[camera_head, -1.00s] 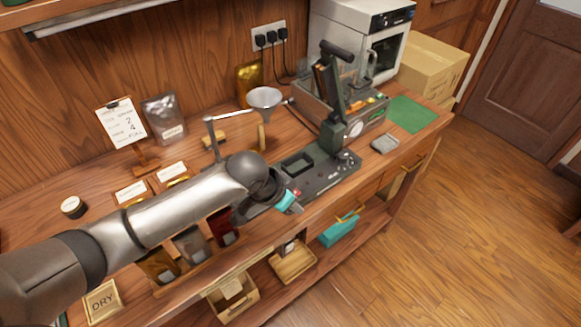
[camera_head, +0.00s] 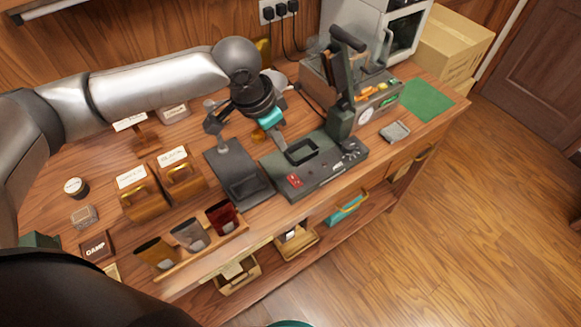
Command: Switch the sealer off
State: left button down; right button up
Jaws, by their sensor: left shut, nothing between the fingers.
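The sealer is a dark green machine (camera_head: 325,172) on the bench, with a tall lever arm (camera_head: 341,90) standing up at its back right. A red switch (camera_head: 294,180) sits on the front left of its top. I cannot tell from its look which way the switch is set. My left gripper (camera_head: 279,146) is shut and empty, above the back left part of the sealer, behind the switch and apart from it. Its teal part (camera_head: 270,118) shows near the fingers. My right gripper is not in view.
A dark grey stand (camera_head: 238,172) is close left of the sealer. A wooden rack with several pouches (camera_head: 190,250) lies front left. Wooden holders with labels (camera_head: 140,203) stand further left. A grey crate with tools (camera_head: 372,108) is behind right. A green mat (camera_head: 427,101) lies clear at right.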

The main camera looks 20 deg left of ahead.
aim_at(293, 176)
pick_arm(q)
jog(key=x, duration=0.8)
jog(key=b+x, duration=0.1)
jog(key=x, duration=0.4)
jog(key=shift+s+a+f, duration=0.1)
jog(key=shift+s+a, duration=0.1)
jog(key=shift+s, duration=0.1)
jog(key=shift+f, duration=0.5)
jog(key=shift+a+f, duration=0.1)
jog(key=shift+f, duration=0.1)
